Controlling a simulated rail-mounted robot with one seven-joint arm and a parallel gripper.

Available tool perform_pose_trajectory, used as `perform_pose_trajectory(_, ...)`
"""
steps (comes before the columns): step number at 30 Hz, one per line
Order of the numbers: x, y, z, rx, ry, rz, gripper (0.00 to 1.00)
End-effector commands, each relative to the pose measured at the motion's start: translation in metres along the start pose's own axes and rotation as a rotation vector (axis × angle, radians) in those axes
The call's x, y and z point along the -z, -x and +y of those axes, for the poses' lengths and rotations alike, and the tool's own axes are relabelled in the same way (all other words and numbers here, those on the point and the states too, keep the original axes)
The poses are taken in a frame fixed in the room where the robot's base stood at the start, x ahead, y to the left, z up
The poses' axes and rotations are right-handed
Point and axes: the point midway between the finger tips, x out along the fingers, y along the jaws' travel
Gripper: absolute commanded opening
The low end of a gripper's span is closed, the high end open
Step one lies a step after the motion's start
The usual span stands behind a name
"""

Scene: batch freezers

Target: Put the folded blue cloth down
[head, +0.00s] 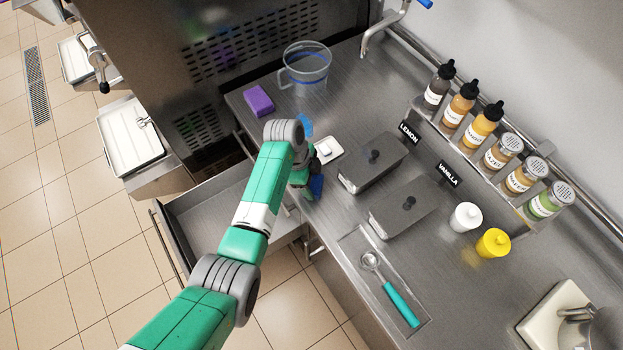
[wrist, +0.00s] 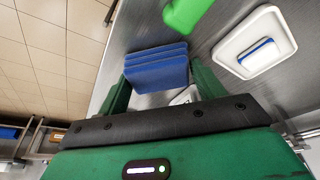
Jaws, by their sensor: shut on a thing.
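The folded blue cloth (wrist: 157,72) shows in the wrist view as a thick stack of layers between the two green fingers of my gripper (wrist: 159,84). My gripper is shut on it. In the head view a small dark blue part of the cloth (head: 317,186) shows beside my gripper (head: 308,186), near the front edge of the steel counter (head: 335,210). My arm hides part of this area. I cannot tell whether the cloth touches the counter.
A white square container (head: 325,150) stands close by. A purple block (head: 259,101) and a clear jug (head: 305,68) are farther back. Lidded steel bins (head: 373,163) lie to the right. An open drawer (head: 205,212) is below the counter edge. A scoop (head: 400,303) lies in a recess.

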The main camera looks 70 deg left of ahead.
Motion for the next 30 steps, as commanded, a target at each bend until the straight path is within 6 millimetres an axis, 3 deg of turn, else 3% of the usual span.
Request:
perform_pose_trajectory(6,-0.001,-0.004,0.0,-0.001,0.0,0.0,0.42)
perform_pose_trajectory(7,-0.001,-0.003,0.0,-0.001,0.0,0.0,0.71)
perform_pose_trajectory(10,-0.001,-0.003,0.0,-0.001,0.0,0.0,0.89)
perform_pose_trajectory(20,0.001,0.004,0.0,0.0,0.0,0.0,0.89)
perform_pose_trajectory(30,0.001,0.084,0.0,0.003,0.001,0.0,0.89)
